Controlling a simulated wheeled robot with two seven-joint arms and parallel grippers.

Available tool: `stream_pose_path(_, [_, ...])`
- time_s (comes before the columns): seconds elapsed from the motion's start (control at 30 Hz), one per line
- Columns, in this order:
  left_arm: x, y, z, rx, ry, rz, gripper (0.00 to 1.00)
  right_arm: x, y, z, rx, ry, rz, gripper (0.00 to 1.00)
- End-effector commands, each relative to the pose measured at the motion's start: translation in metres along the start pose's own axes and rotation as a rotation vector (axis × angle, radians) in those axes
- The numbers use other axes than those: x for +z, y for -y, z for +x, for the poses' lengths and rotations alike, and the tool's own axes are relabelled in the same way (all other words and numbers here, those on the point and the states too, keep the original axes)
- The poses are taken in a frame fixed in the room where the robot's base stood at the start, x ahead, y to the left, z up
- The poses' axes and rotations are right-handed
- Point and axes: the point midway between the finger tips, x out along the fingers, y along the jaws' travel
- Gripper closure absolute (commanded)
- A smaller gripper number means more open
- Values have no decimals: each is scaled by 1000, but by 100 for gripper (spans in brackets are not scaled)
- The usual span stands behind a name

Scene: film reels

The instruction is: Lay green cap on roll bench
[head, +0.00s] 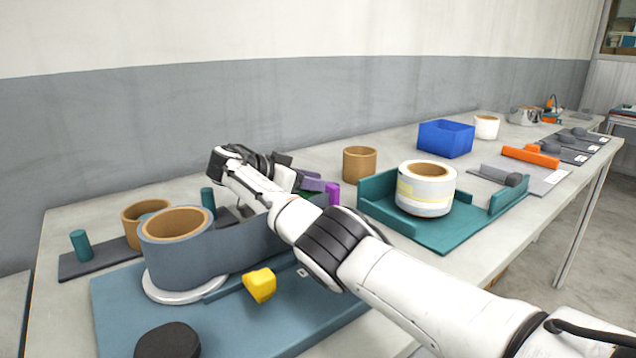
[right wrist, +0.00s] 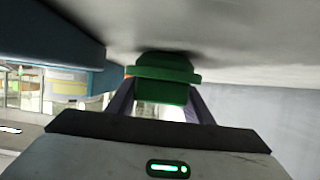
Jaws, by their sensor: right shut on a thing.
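The green cap (right wrist: 165,75) is between the fingers of my right gripper (right wrist: 160,100) in the right wrist view. In the head view a small dark green part of the cap (head: 306,194) shows by my right gripper (head: 309,188), mostly hidden. The gripper is shut on the cap, behind the long grey-blue roll. A blue bench board (head: 115,298) at the front left bears a big grey-blue roll (head: 178,262) with a brown core, on a pale disc. I take this board for the roll bench. How far the cap is above the table cannot be told. My left gripper is out of view.
A yellow block (head: 260,285) and a black round piece (head: 167,342) are on the blue board. A teal tray (head: 470,236) with a white roll (head: 426,198) stands right. A brown core (head: 360,165), purple piece (head: 333,193) and blue bin (head: 445,140) are beyond.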

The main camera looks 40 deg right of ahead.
Motion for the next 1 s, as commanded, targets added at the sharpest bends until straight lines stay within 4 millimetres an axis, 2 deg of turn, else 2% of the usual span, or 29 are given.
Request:
stream_pose_path(0.23, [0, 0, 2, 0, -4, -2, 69, 3, 0, 1, -1, -1, 0, 79])
stream_pose_path(0.27, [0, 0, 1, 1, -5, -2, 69, 2, 0, 1, -1, 0, 0, 52])
stream_pose_path(0.37, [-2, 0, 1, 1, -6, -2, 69, 2, 0, 0, -1, 0, 0, 35])
stream_pose_path(0.73, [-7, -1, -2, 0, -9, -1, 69, -3, 0, -3, -1, 0, 0, 35])
stream_pose_path(1.0, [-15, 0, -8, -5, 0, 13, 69, -4, -3, -46, -2, 0, -1, 35])
